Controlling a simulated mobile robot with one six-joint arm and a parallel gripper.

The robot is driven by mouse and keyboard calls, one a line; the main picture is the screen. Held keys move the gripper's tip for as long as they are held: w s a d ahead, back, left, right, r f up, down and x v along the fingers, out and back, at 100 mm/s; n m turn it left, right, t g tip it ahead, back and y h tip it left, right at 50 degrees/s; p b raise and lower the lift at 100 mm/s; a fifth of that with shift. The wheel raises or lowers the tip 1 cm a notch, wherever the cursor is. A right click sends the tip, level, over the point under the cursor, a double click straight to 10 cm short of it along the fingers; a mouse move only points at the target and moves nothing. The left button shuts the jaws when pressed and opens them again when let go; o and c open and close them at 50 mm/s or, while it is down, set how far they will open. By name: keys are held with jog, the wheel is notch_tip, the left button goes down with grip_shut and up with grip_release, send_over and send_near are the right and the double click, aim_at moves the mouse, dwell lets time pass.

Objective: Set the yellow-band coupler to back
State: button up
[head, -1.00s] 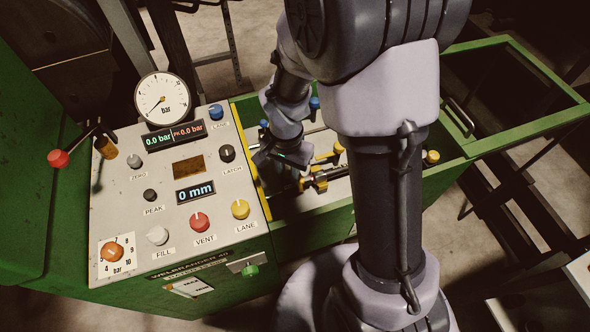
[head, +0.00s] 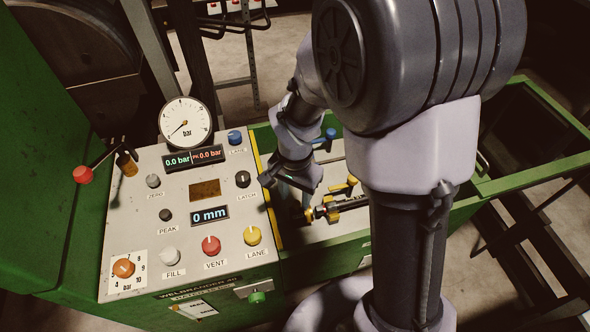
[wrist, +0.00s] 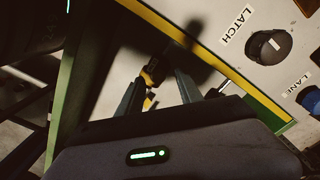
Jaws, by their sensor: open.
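The yellow-band coupler (head: 332,209) appears as a yellow and dark fitting on the bed right of the control panel. A yellow handle tip (head: 352,181) shows just above it, and my arm hides what lies to its right. In the wrist view a yellow part of the coupler (wrist: 149,77) shows small between my fingers, farther off. My gripper (head: 306,200) points down beside the left end of the coupler. In the wrist view my gripper (wrist: 160,82) has its two fingers apart, with nothing held. I cannot tell whether a finger touches the coupler.
The control panel (head: 190,235) with knobs, displays and a gauge (head: 186,123) stands left of my gripper. The latch knob (head: 243,179) is close to it. A blue-ended handle (head: 330,133) stands behind. A green frame (head: 560,165) lies at the right.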

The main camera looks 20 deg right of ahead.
notch_tip(320, 180, up, 14)
jog(key=p, duration=0.4)
jog(key=shift+f, duration=0.15)
jog(key=s+r+n+t+y+b, duration=0.1)
jog(key=s+r+n+t+b, duration=0.1)
jog(key=s, duration=0.4)
jog(key=s+a+r+n+t+y+b, duration=0.1)
jog(key=s+r+n+t+b, duration=0.1)
jog(key=s+r, duration=0.3)
jog(key=shift+s+r+n+t+b, duration=0.3)
jog(key=shift+s+r+t+b, duration=0.1)
jog(key=shift+s+t, duration=0.6)
jog(key=shift+a, duration=0.1)
